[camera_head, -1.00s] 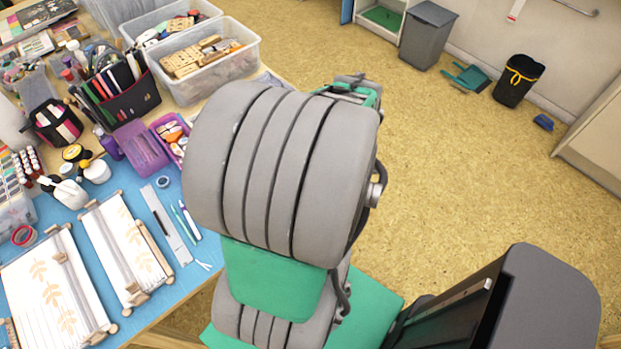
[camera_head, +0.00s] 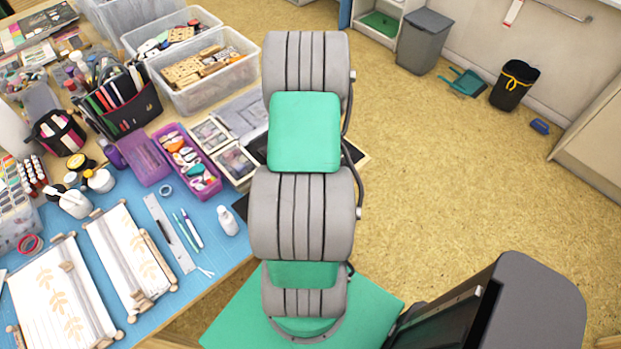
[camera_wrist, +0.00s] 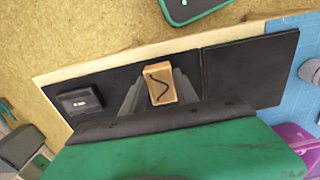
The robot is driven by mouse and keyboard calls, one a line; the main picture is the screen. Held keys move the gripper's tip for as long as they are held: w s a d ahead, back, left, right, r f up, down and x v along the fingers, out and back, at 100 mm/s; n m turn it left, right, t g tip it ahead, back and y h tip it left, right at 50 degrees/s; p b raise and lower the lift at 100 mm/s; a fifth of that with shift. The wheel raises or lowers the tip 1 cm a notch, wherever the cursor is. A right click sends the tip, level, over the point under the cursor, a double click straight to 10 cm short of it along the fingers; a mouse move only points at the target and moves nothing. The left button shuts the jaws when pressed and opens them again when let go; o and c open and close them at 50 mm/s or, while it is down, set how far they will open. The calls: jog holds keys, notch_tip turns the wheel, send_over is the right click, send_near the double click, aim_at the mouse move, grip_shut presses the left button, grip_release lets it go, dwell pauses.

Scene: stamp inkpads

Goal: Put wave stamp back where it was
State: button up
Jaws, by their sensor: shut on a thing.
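The wave stamp (camera_wrist: 161,82) is a small tan wooden block with a black wavy line on its upward face. It sits between the two grey fingers of my gripper (camera_wrist: 158,90), which is shut on it, in the wrist view. The stamp is over a black surface (camera_wrist: 120,74) with a pale wooden edge; I cannot tell whether it touches that surface. A small dark inkpad-like box (camera_wrist: 80,101) lies on the black surface to the left. In the head view my arm hides the gripper and the stamp.
A dark flat panel (camera_wrist: 250,68) lies right of the stamp. In the head view, framed inkpad cases (camera_head: 236,163) lie left of my arm, beside a purple box (camera_head: 205,187). A clear bin of wooden stamps (camera_head: 178,97) stands behind. Open floor (camera_head: 430,180) lies right.

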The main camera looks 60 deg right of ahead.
jog(key=shift+f, duration=0.1)
jog(key=o, duration=0.6)
jog(key=shift+f, duration=0.1)
jog(key=o, duration=0.5)
notch_tip(320, 180, up, 12)
jog(key=r+b, duration=0.1)
jog(key=b, duration=0.1)
jog(key=w+a+r+n+t+h, duration=0.1)
jog(key=w+a+r, duration=0.35)
jog(key=a, duration=0.25)
jog(key=w+a+r+n+t, duration=0.1)
jog(key=w+a+r, duration=0.35)
jog(key=a, duration=0.25)
jog(key=a+r+t, duration=0.1)
jog(key=a+r, duration=0.2)
jog(key=a, duration=0.6)
jog(key=s+a+r+t+y, duration=0.1)
jog(key=a+r, duration=0.2)
jog(key=a, duration=0.5)
jog(key=shift+a+n, duration=0.35)
jog(key=shift+n, duration=0.05)
